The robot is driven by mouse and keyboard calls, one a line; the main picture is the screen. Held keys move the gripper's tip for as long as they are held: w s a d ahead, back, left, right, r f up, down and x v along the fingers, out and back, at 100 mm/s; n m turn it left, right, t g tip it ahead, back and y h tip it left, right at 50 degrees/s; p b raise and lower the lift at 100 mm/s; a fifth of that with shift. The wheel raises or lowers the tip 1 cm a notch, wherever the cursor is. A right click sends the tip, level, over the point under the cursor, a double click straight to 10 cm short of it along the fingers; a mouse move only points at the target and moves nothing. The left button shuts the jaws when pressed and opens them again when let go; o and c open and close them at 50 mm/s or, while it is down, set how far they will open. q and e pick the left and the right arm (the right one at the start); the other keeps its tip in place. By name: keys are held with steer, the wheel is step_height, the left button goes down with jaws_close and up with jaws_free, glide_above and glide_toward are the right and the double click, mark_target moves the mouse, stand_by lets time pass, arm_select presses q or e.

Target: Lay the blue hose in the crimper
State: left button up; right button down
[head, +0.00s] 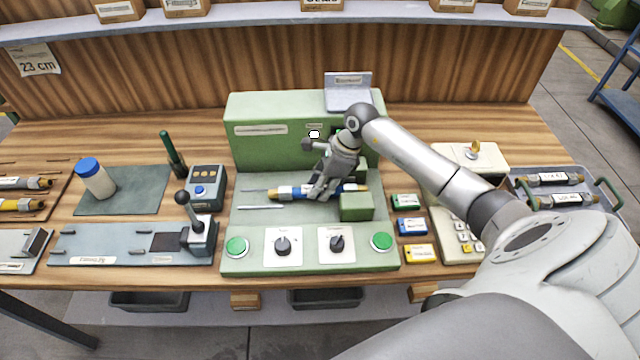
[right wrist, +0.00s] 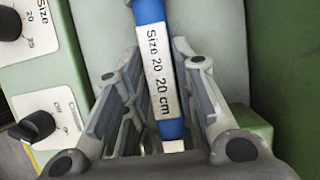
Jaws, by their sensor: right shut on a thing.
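The blue hose (head: 292,193), with metal-and-yellow ends, lies level left to right over the bed of the green crimper (head: 300,225). My right gripper (head: 320,190) comes down from above and is shut on the hose near its middle. In the right wrist view the hose (right wrist: 150,12) runs between the two fingers (right wrist: 158,60), and its white label reads "Size 20 20 cm". A green block (head: 356,207) stands just in front of the hose's right part. I cannot tell whether the hose touches the bed. My left gripper is out of view.
Two black knobs (head: 282,245) (head: 336,243) and two green buttons (head: 236,247) (head: 381,242) line the crimper's front. A grey lever fixture (head: 130,245) stands left, with a blue-capped bottle (head: 95,178) behind it. Small coloured boxes (head: 411,226) and a hose tray (head: 608,207) are right.

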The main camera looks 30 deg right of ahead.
steer(key=c, duration=1.2)
jaws_free()
steer(key=shift+f, duration=0.1)
steer(key=b+v, duration=0.2)
steer(key=v, duration=1)
steer(key=shift+b, duration=0.3)
